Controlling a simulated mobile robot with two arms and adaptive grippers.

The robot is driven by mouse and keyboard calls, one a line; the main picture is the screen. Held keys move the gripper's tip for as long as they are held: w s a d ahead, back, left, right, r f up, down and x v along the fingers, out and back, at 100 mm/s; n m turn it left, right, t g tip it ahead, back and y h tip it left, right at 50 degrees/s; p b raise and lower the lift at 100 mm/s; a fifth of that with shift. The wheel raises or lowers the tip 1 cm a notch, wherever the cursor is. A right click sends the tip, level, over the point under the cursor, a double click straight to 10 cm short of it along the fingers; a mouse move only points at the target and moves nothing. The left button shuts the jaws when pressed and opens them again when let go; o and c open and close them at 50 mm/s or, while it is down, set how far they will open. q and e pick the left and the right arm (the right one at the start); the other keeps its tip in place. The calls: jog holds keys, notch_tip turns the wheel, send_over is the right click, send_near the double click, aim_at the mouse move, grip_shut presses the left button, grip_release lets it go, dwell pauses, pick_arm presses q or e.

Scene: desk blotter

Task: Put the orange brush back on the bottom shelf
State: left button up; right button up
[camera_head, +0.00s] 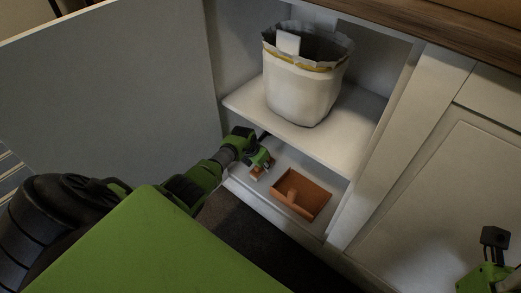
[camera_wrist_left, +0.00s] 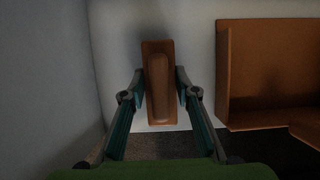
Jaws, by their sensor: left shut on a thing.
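The orange brush (camera_wrist_left: 158,85) is between the fingers of my left gripper (camera_wrist_left: 160,95) in the left wrist view. Both fingertips touch its sides, so the gripper is shut on it. The brush is over the white bottom shelf (camera_wrist_left: 195,75); I cannot tell whether it rests on it. In the head view my left gripper (camera_head: 261,163) reaches into the open cabinet at the bottom shelf (camera_head: 249,192), with the brush (camera_head: 257,175) partly hidden below it. My right gripper (camera_head: 490,262) is at the lower right edge, partly cut off.
An orange dustpan (camera_head: 308,188) lies on the bottom shelf right of the brush; it also shows in the left wrist view (camera_wrist_left: 270,65). A white bin (camera_head: 303,92) stands on the upper shelf (camera_head: 320,138) above. The open door (camera_head: 110,90) is on the left.

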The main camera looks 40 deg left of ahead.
pick_arm(q)
jog(key=shift+d, duration=0.1)
jog(key=shift+f, duration=0.2)
jog(key=o, duration=1)
jog(key=shift+r, duration=0.15)
